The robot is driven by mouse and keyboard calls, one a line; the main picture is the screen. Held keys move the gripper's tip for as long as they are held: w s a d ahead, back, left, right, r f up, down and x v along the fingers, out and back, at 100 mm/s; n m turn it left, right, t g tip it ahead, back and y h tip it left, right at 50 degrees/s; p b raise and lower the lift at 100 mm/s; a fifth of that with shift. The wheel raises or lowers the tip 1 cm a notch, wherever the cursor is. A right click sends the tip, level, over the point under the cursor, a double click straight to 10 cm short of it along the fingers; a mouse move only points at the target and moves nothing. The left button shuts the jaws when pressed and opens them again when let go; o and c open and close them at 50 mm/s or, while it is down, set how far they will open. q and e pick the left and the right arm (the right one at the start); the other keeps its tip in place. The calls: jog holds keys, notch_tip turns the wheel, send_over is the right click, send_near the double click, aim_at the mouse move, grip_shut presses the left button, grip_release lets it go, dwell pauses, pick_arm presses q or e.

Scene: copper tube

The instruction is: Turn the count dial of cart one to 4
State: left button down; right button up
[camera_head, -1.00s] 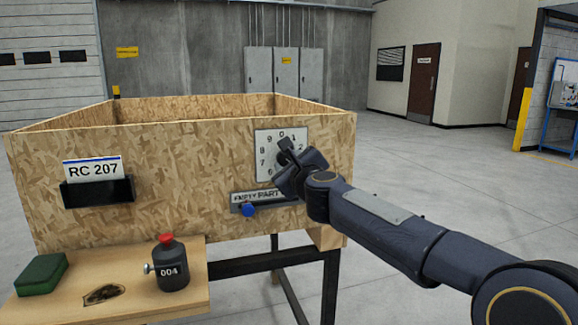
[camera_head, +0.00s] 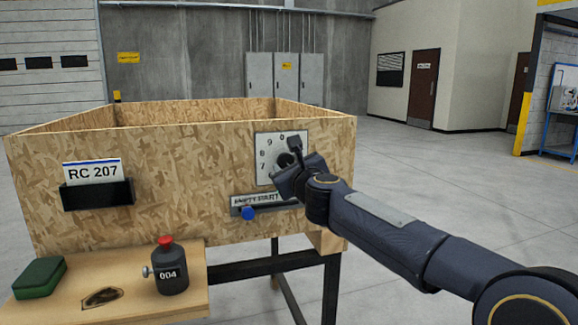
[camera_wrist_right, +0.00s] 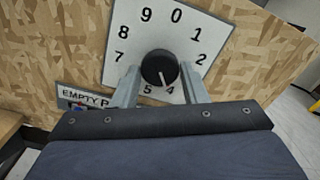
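The count dial is a black round knob (camera_wrist_right: 160,68) on a white plate (camera_wrist_right: 133,48) with black digits, on the cart's (camera_head: 200,150) plywood front. In the right wrist view its white pointer line points down at the 4. My right gripper (camera_head: 293,150) is at the dial and covers much of it in the head view. In the wrist view its two fingers (camera_wrist_right: 160,72) stand on either side of the knob, with a small gap visible on each side, so it looks open. My left gripper is out of view.
Below the dial is a label strip (camera_head: 264,202) with a blue knob (camera_head: 248,213). A card reading RC 207 (camera_head: 93,172) sits in a black holder. A wooden shelf (camera_head: 130,305) bears a green block (camera_head: 40,277) and a dark 004 weight (camera_head: 171,275) with a red top.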

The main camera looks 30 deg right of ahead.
jog(key=o, duration=0.4)
jog(key=shift+c, duration=0.2)
jog(key=v, duration=0.7)
jog(key=shift+s, duration=0.4)
jog(key=shift+a, duration=0.1)
jog(key=s+a+f+n+g+y, duration=0.4)
jog(key=s+a+f+n+y, duration=0.7)
jog(key=n, duration=1)
jog(key=s+a+f+n+g+h, duration=0.35)
jog(key=s+f+n+g, duration=0.6)
jog(key=s+f, duration=0.85)
notch_tip(320, 180, up, 16)
jog(key=n+t+p, duration=0.1)
jog(key=p, duration=1.6)
jog(key=shift+w+n+t+y+p, duration=0.3)
jog(key=shift+w+n+t+y, duration=0.05)
jog(key=shift+w, duration=0.1)
